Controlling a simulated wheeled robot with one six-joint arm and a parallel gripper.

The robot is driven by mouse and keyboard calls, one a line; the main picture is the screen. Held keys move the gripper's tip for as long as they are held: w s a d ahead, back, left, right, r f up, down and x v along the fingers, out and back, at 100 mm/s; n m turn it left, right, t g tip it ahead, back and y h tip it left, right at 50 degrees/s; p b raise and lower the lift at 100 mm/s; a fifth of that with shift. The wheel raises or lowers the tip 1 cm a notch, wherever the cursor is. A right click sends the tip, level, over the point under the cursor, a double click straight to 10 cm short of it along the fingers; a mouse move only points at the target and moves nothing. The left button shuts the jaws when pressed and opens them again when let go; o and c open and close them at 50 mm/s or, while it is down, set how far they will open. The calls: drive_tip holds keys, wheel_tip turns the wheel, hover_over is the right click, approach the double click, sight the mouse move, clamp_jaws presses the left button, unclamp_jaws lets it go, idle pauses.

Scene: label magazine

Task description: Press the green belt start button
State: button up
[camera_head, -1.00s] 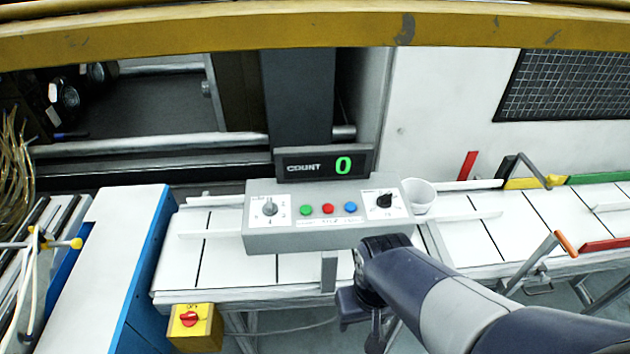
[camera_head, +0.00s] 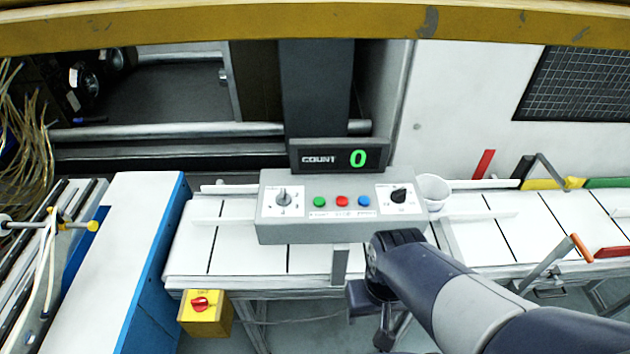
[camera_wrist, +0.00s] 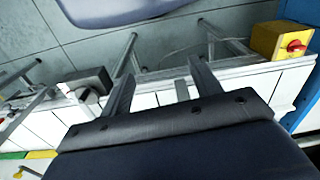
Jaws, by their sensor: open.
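The green button (camera_head: 319,202) is a small round button on the sloped face of a grey control box (camera_head: 300,232), left of a red button (camera_head: 342,202) and a blue button (camera_head: 363,201). My arm reaches in from the lower right, its wrist just below and right of the box. The buttons are uncovered. My gripper (camera_wrist: 162,72) shows in the wrist view with its two fingers apart and nothing between them. It points down past the conveyor's edge toward the floor; the green button is not in that view.
A dark display (camera_head: 338,157) reading COUNT 0 stands behind the box. Two dials flank the buttons. A white cup (camera_head: 433,190) stands right of the box on the white conveyor (camera_head: 500,238). A yellow switch box (camera_head: 206,314) hangs at the conveyor's front left.

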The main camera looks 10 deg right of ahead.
clamp_jaws()
idle(0.4)
idle(1.1)
